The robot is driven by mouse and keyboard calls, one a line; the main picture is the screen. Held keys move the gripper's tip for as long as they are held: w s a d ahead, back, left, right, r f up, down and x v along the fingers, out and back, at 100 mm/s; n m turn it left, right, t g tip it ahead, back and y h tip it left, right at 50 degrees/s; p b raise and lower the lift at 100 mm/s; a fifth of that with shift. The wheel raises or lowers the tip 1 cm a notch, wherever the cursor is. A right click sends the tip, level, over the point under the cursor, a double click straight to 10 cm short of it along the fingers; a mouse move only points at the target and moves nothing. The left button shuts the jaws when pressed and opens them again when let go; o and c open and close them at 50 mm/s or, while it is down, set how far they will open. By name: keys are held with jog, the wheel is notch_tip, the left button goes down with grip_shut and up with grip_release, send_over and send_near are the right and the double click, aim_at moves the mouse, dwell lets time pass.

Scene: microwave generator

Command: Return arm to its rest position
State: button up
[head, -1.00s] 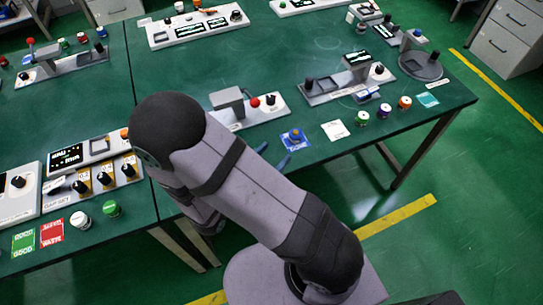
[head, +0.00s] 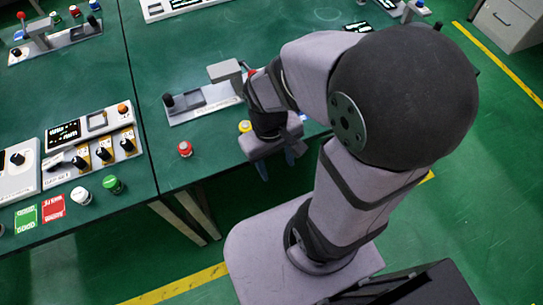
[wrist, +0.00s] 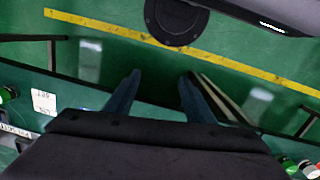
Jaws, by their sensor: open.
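My gripper (head: 276,166) hangs at the front edge of the green table (head: 225,150), in the middle of the head view. Its two blue fingers are apart, with nothing between them. In the wrist view the fingers (wrist: 158,92) stand open over the green floor and the table's edge. My arm is bent, with its large dark elbow at the right of the head view, hiding the right part of the table.
A yellow-topped button (head: 245,127) is close left of my gripper, and a red one (head: 185,148) is further left. A grey fixture (head: 200,98) stands behind them. A control panel (head: 90,140) is at left. Open floor (head: 480,200) lies at right.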

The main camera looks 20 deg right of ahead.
jog(key=shift+w+a+r+m+t+y, duration=0.4)
jog(key=shift+w+r+m, duration=0.1)
jog(key=shift+w+m, duration=0.2)
notch_tip(320, 180, up, 3)
jog(key=p, duration=0.2)
jog(key=shift+f+p, duration=0.1)
jog(key=shift+p, duration=0.3)
dwell(0.4)
